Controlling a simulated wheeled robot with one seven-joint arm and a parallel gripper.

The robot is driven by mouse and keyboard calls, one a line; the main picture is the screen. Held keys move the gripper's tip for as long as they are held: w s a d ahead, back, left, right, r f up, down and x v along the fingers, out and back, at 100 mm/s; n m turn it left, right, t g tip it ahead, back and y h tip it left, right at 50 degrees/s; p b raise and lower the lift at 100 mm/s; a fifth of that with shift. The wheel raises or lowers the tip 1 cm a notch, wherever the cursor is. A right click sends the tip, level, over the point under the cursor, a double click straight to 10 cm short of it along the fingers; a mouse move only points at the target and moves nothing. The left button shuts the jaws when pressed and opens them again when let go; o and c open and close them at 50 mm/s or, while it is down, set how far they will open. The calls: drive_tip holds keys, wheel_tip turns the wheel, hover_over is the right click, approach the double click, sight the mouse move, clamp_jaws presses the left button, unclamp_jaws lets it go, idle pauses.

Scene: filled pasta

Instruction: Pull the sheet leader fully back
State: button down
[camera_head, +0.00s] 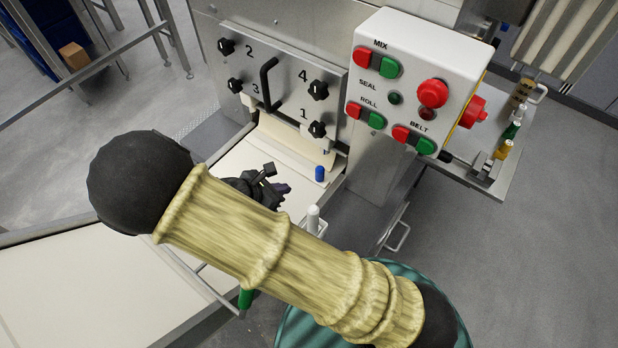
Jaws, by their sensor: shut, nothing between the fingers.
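A cream sheet (288,143) comes out below the metal plate (262,72) with knobs numbered 1 to 4 and hangs down to the pale belt surface. I take it for the sheet leader; its lower part is partly hidden behind my gripper. My gripper (277,181) is dark, shut and empty, just in front of the sheet's lower end. I cannot tell whether it touches the sheet. My arm in its yellowish sleeve covers much of the view below and right of it.
A blue-capped peg (319,173) and a white post (313,219) stand right of my gripper. A control box (405,80) with red and green buttons is at upper right. A black handle (268,84) sticks out from the plate. A long pale belt (85,285) runs to lower left.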

sight(316, 177)
drive_tip(key=b+x, duration=0.1)
drive_tip(key=x, duration=0.7)
drive_tip(key=shift+w, duration=0.1)
drive_tip(key=shift+w+d+r, duration=0.2)
drive_tip(key=shift+w+d, duration=0.65)
drive_tip(key=shift+d, duration=0.05)
drive_tip(key=shift+w+d, duration=0.4)
